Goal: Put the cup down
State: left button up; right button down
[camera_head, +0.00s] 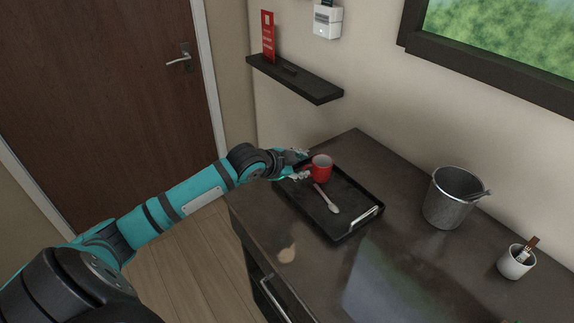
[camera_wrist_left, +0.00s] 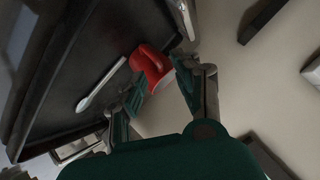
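The red cup (camera_head: 322,167) has a pale inside and stands upright at the far left end of the black tray (camera_head: 342,238). I cannot tell whether its base touches the tray. My left gripper (camera_head: 303,166) reaches the cup from the left. In the left wrist view the cup (camera_wrist_left: 148,60) lies at the tips of the two fingers of my left gripper (camera_wrist_left: 158,76), one finger on each side. Whether the fingers press on it is unclear. My right gripper is not in view.
A light spoon (camera_head: 327,199) lies on the tray near the cup. A metal bucket (camera_head: 447,200) and a white cup with utensils (camera_head: 515,263) stand to the right on the dark counter (camera_head: 300,268). A black wall shelf (camera_head: 296,80) hangs above the tray's far end.

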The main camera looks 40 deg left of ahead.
pick_arm(q)
jog(key=d+b+v, duration=0.1)
jog(key=v, duration=0.8)
jog(key=shift+s+a+r, duration=0.2)
jog(key=shift+a, duration=0.3)
